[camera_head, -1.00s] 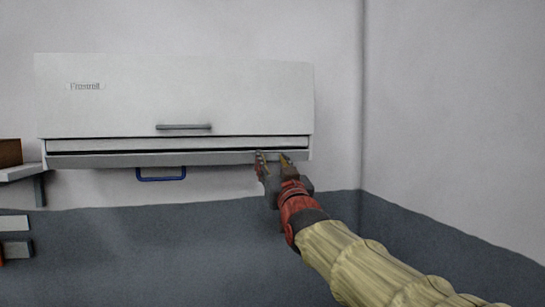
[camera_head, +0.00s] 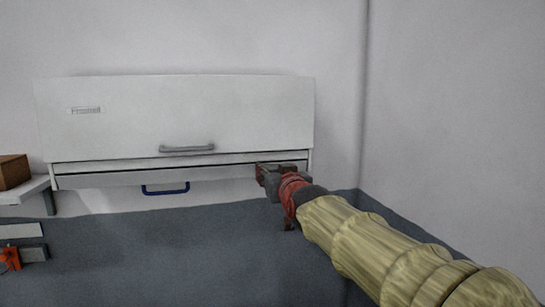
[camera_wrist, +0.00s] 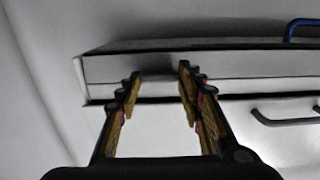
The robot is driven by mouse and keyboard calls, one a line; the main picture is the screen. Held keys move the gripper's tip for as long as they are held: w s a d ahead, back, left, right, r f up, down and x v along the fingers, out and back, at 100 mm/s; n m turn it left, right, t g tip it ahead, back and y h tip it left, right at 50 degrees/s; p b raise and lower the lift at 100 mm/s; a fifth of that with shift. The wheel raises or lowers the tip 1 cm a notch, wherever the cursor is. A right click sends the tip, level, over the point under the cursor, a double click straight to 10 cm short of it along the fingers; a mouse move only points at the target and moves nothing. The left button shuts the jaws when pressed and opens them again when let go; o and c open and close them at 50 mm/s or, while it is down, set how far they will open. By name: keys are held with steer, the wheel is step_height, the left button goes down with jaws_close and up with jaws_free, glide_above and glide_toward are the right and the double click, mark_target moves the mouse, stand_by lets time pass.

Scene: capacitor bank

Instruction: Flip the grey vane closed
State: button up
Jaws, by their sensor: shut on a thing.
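The grey vane (camera_head: 140,179) is a long flat strip along the lower edge of the white wall unit (camera_head: 120,118). A thin dark gap runs above it. My gripper (camera_head: 260,174) is at the vane's right end, with its fingers side-on in the head view. In the wrist view the vane (camera_wrist: 250,65) runs across behind the fingertips, and my gripper (camera_wrist: 160,70) has its two yellow-brown fingers spaced apart at the vane's edge. It is shut on the vane; the exact contact is hard to see.
At left a shelf (camera_head: 25,191) holds a brown box (camera_head: 13,171). A bare wall (camera_head: 450,120) stands to the right.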

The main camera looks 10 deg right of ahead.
steer(key=shift+w+r+g+p, duration=0.15)
steer(key=shift+r+g+p, duration=0.5)
steer(key=shift+p, duration=2.4)
steer(key=p, duration=0.3)
steer(key=shift+w+r+g+p, duration=0.1)
steer(key=shift+w+g+p, duration=0.05)
steer(key=shift+g+p, duration=0.25)
steer(key=p, duration=0.3)
steer(key=shift+w+g, duration=0.1)
steer(key=shift+g, duration=0.25)
steer(key=o, duration=1.2)
steer(key=shift+f, duration=0.2)
steer(key=shift+c, duration=0.2)
steer(key=shift+f, duration=0.15)
steer(key=b, duration=0.3)
steer(key=shift+f, duration=0.25)
steer(key=t+b, duration=0.1)
steer(key=b, duration=0.6)
steer(key=s+f+t+b, duration=0.1)
steer(key=t+b, duration=0.1)
steer(key=b, duration=0.5)
